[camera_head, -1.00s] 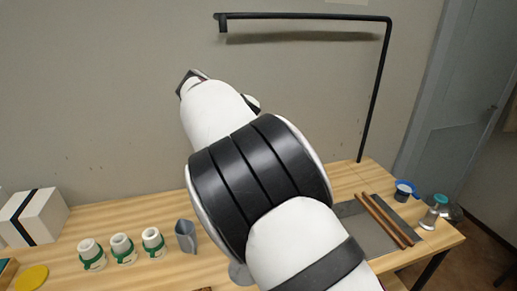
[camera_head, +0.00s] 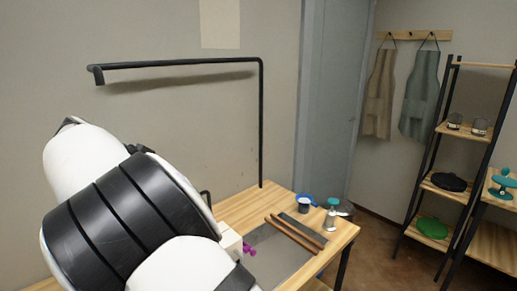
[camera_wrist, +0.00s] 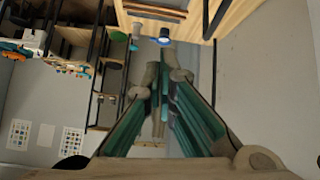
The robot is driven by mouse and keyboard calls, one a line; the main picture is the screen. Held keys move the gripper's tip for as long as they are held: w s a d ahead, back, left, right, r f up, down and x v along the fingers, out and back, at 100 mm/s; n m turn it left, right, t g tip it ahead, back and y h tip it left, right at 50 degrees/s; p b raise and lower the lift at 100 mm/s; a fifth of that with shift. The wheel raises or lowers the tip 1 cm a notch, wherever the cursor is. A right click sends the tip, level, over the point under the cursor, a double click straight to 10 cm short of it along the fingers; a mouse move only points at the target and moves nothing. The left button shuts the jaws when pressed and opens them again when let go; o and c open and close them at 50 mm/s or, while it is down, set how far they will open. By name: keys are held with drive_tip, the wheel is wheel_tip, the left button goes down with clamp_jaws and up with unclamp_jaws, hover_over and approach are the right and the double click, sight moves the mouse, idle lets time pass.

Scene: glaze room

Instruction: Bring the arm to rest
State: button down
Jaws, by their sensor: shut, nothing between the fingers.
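My gripper (camera_wrist: 160,75) shows in the wrist view, its two long fingers with teal inner faces converging at the tips. It is shut and empty. In the head view my white arm with its black ribbed joint fills the lower left, and I cannot make out the fingers there. The arm hides the left part of the wooden table (camera_head: 262,205).
On the table lie a grey mat (camera_head: 275,262) and two brown sticks (camera_head: 290,236), near a blue-rimmed cup (camera_head: 304,203) and a bottle (camera_head: 330,217). A black frame (camera_head: 261,130) stands behind. Aprons (camera_head: 420,92) hang by a shelf rack (camera_head: 447,185). Floor shows between table and rack.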

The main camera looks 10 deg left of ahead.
drive_tip(key=w+d+r+g+y, duration=0.1)
drive_tip(key=w+d+r, duration=0.15)
drive_tip(key=d, duration=0.65)
drive_tip(key=w+d+r+g, duration=0.1)
drive_tip(key=d+r+g, duration=0.15)
drive_tip(key=d, duration=0.55)
drive_tip(key=s+d+r+n+y+b, duration=0.1)
drive_tip(key=s+d+r+n+y, duration=0.2)
drive_tip(key=d, duration=1.1)
drive_tip(key=s+d+r+n+y, duration=0.1)
drive_tip(key=s+d+y, duration=0.1)
drive_tip(key=s+d, duration=1.05)
drive_tip(key=s+d+f+n+t, duration=0.1)
drive_tip(key=s+f, duration=0.2)
drive_tip(key=s, duration=0.3)
drive_tip(key=s+d+f+n+b, duration=0.1)
drive_tip(key=s+f, duration=0.2)
drive_tip(key=s, duration=0.4)
drive_tip(key=shift+s+d+f+t+b, duration=0.15)
drive_tip(key=shift+s+d+t+b, duration=0.15)
drive_tip(key=shift+d+t, duration=0.05)
